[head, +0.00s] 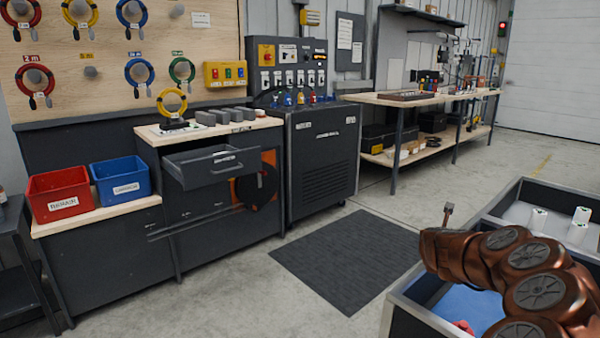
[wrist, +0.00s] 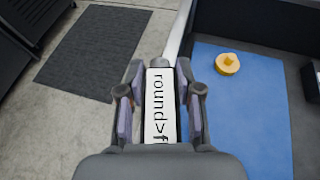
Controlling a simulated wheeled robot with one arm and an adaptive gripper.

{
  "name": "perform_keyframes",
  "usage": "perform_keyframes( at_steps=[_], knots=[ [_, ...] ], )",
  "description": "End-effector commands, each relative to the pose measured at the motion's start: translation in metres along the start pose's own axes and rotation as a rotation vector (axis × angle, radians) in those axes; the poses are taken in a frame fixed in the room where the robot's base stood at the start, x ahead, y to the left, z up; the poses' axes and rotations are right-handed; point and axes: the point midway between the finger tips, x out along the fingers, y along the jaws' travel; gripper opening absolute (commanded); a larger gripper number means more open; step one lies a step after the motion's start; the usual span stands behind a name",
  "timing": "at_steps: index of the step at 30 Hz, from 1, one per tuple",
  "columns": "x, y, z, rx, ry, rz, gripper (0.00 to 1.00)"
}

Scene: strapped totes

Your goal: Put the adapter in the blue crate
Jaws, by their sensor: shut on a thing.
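My gripper (wrist: 160,92) is shut on a pale block-shaped adapter (wrist: 160,110) in the wrist view. The adapter lies between both fingers, and its white label reads "round>f", with the rest hidden by the gripper body. A grey rounded end of it shows past the fingertips. The blue crate (head: 121,190) stands on a low wooden-topped bench at the left of the head view, far from my arm. It has a white label that I cannot read surely. In the head view my arm hides most of the gripper.
A red crate (head: 58,205) labelled REPAIR stands left of the blue one. An open drawer (head: 212,163) juts out beside them. A tote (wrist: 245,130) with a blue floor holds a yellow-orange piece (wrist: 228,64). A dark mat (head: 340,258) lies on clear floor.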

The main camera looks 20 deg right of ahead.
Motion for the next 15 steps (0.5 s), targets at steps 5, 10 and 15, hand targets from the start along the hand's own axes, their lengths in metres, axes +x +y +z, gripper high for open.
perform_keyframes(
  at_steps=[5, 10, 15],
  knots=[
    [-0.033, 0.079, -0.013, -0.083, 0.000, 0.197, 0.00],
    [-0.076, 0.147, -0.025, -0.159, -0.003, 0.382, 0.00],
    [-0.128, 0.207, -0.048, -0.236, 0.000, 0.568, 0.00]
  ],
)
